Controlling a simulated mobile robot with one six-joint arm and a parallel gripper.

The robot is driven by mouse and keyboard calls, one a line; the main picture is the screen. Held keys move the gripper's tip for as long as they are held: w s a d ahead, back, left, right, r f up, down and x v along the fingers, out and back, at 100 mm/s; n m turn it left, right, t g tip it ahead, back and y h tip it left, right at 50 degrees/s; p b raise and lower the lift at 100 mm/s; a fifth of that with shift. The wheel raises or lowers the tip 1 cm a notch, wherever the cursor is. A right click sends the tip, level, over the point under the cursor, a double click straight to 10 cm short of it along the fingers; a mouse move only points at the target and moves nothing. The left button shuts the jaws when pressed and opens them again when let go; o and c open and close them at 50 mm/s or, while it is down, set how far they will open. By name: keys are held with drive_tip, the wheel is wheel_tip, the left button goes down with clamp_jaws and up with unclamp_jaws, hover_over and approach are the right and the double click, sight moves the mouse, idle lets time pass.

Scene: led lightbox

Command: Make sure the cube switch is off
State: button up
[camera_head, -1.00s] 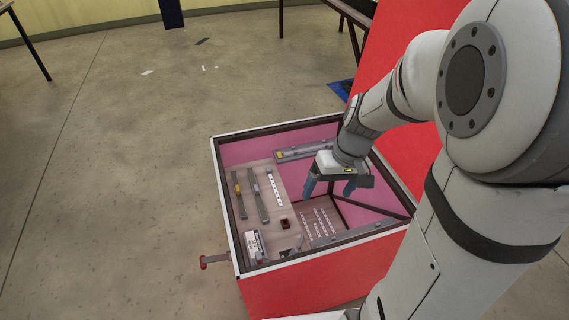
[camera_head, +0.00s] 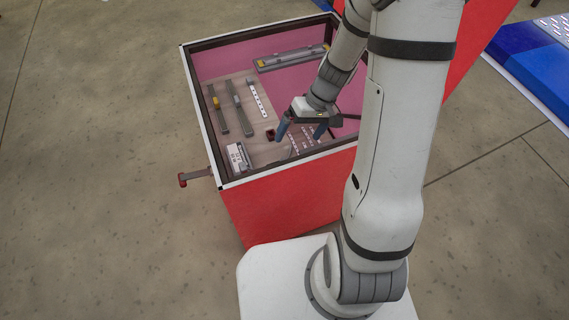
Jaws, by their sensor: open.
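A small dark red cube (camera_head: 270,134) sits on the light panel (camera_head: 237,118) inside the open-topped red box. I take it to be the cube switch; it is too small to tell whether it is on or off. My gripper (camera_head: 301,131) points down over the box, just right of the cube. Its two blue-grey fingers are spread, with nothing between them. The left finger appears close to the cube; I cannot tell whether they touch.
The red box (camera_head: 290,187) has a dark rim. Its panel holds two slider bars (camera_head: 219,110), a white strip (camera_head: 259,99) and a grey-white unit (camera_head: 238,158). A grey bar (camera_head: 291,57) lies at the back. A red-ended handle (camera_head: 190,179) sticks out left.

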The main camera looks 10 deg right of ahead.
drive_tip(key=shift+x, duration=0.75)
drive_tip(key=p+v, duration=0.6)
drive_tip(key=v, duration=0.4)
drive_tip(key=s+r+t+h+p, duration=0.1)
drive_tip(key=s+r+p, duration=0.3)
drive_tip(key=r, duration=0.7)
drive_tip(key=s+a+r+m+t+h+p, duration=0.1)
drive_tip(key=s+r+h+p, duration=0.1)
drive_tip(key=s+r+p, duration=0.3)
drive_tip(key=s+r+m+t+h+p, duration=0.1)
drive_tip(key=s+r+p, duration=0.4)
drive_tip(key=r+p, duration=0.5)
wheel_tip(320, 180, up, 9)
drive_tip(key=shift+a+r, duration=0.1)
drive_tip(key=shift+a, duration=0.15)
